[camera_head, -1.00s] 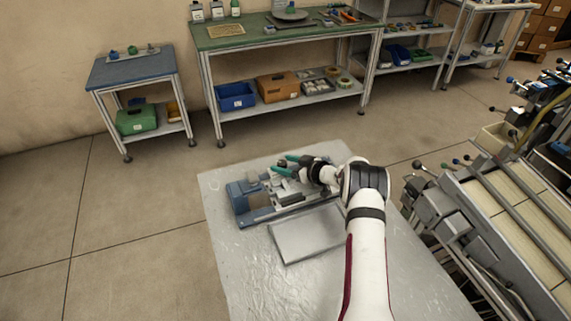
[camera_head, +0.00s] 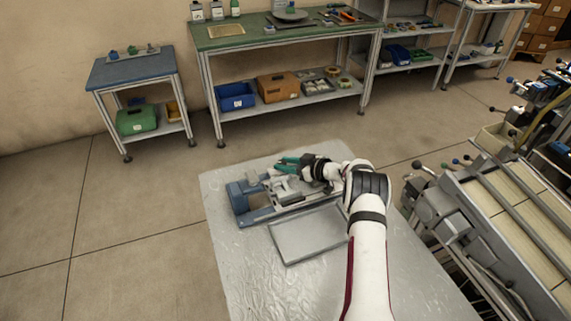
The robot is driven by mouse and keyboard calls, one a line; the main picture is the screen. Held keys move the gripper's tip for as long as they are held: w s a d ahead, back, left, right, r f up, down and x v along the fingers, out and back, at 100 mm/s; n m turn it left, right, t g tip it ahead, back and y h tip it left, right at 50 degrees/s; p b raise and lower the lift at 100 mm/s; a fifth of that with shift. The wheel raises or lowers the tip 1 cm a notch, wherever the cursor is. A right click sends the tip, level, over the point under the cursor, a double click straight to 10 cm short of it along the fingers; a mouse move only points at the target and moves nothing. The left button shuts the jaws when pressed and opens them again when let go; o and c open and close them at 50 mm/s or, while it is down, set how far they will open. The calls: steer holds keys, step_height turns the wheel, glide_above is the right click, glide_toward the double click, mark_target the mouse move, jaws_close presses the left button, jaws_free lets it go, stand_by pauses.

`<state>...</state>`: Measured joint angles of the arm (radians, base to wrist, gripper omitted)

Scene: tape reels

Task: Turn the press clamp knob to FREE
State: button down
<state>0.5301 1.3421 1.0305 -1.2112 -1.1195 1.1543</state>
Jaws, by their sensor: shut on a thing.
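The press (camera_head: 250,196), a blue and grey fixture, sits on the metal table (camera_head: 240,270) in front of me. My gripper (camera_head: 280,166), with teal-green fingers, is over the far side of the press, pointing left. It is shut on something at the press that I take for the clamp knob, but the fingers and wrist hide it. No marking or FREE label is readable at this size, so the knob's angle cannot be told.
A flat grey plate (camera_head: 308,234) lies on the table in front of the press. The table's front left is bare. A conveyor-like machine (camera_head: 500,210) stands close by on the right. A green bench (camera_head: 270,38) and a blue side table (camera_head: 130,70) stand farther back.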

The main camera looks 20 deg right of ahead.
steer(key=shift+c, duration=2.4)
jaws_free()
steer(key=v, duration=1.5)
steer(key=shift+s+r, duration=0.15)
steer(key=shift+s, duration=0.25)
steer(key=shift+d, duration=0.1)
